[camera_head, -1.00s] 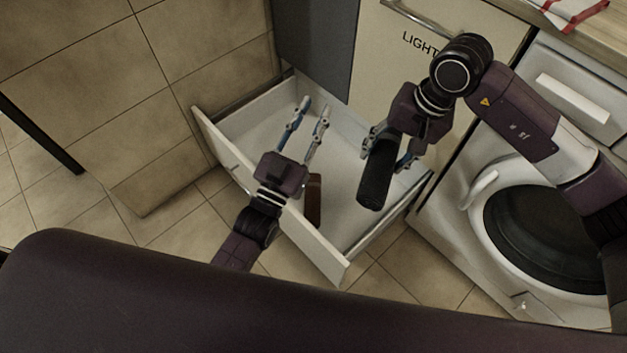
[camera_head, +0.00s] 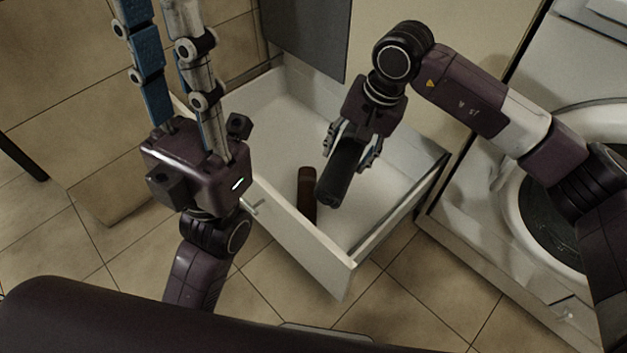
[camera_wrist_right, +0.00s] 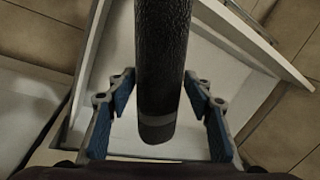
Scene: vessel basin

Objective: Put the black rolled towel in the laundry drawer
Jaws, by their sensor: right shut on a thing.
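The black rolled towel (camera_head: 339,178) is in my right gripper (camera_head: 352,152), which is shut on it. The towel hangs tilted over the open white laundry drawer (camera_head: 300,228), above its inside. In the right wrist view the towel (camera_wrist_right: 162,60) runs between the blue-padded fingers of the gripper (camera_wrist_right: 160,110), with the drawer's wall behind it. My left gripper (camera_head: 160,50) is open and empty, raised close to the head camera left of the drawer. A brown rolled item (camera_head: 306,195) lies in the drawer, left of the black towel.
A white washing machine (camera_head: 480,225) stands right of the drawer, its round door at the right edge. A cream cabinet front (camera_head: 455,50) and a dark grey panel (camera_head: 305,35) are behind. Tiled floor (camera_head: 250,295) lies in front. The drawer's back area is clear.

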